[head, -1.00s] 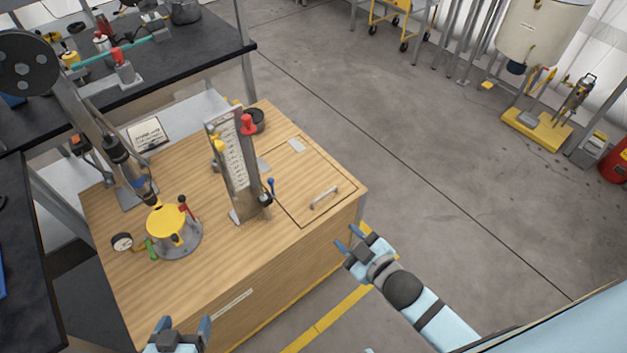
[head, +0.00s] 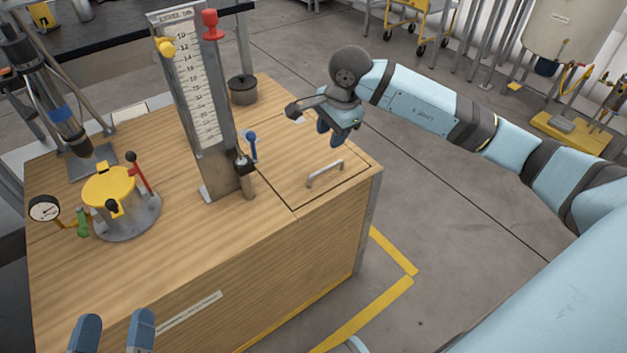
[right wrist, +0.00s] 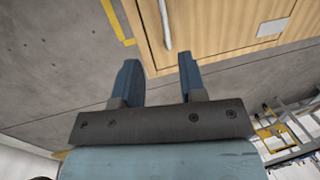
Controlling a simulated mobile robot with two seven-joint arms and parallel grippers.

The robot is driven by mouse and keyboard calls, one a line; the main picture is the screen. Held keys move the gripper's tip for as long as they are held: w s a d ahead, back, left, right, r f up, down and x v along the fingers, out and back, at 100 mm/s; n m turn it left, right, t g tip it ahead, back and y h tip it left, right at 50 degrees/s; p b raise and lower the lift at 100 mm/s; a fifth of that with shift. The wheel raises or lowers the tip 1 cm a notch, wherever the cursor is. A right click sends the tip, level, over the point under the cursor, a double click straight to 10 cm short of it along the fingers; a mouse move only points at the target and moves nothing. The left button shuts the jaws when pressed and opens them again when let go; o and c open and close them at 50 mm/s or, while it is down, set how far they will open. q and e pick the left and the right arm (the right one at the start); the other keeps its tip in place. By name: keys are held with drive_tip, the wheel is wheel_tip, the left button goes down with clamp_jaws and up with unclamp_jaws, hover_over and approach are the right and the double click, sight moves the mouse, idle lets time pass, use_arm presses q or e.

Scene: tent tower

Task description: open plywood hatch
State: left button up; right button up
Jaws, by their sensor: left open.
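The plywood hatch (head: 282,178) lies flush and closed in the top of the wooden cabinet (head: 190,275). Its grey bar handle (head: 325,173) is near the front right edge and also shows in the right wrist view (right wrist: 165,24). My right gripper (head: 331,134) hangs above the hatch's right side, beyond the handle and apart from it. In the right wrist view its two blue fingers (right wrist: 158,78) are spread with nothing between them. My left gripper (head: 113,328) is open and empty at the bottom left, in front of the cabinet.
A tall gauge plate (head: 195,95) with red and yellow knobs and a blue-tipped lever (head: 251,145) stands left of the hatch. A yellow-topped fixture (head: 110,190) and a dial gauge (head: 44,208) are further left. A dark round pot (head: 243,90) sits behind. Floor right of the cabinet is clear.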

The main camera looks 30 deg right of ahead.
drive_tip(key=d, duration=0.1)
drive_tip(key=b, duration=0.2)
approach(325, 168)
drive_tip(key=shift+h, duration=0.3)
drive_tip(key=f, duration=0.2)
drive_tip(key=w+f+b, duration=0.1)
drive_tip(key=f, duration=0.2)
drive_tip(key=f+b, duration=0.1)
drive_tip(key=f, duration=0.2)
drive_tip(key=shift+w+a+f, duration=0.15)
drive_tip(key=shift+a+f, duration=0.05)
drive_tip(key=shift+a, duration=0.2)
use_arm(q)
drive_tip(key=shift+d+f+g+h, duration=0.15)
drive_tip(key=shift+d+f+h, duration=0.1)
drive_tip(key=shift+f, duration=0.25)
drive_tip(key=shift+d+f+g+h, duration=0.15)
drive_tip(key=shift+d+f, duration=0.05)
drive_tip(key=shift+f, duration=0.3)
use_arm(e)
clamp_jaws()
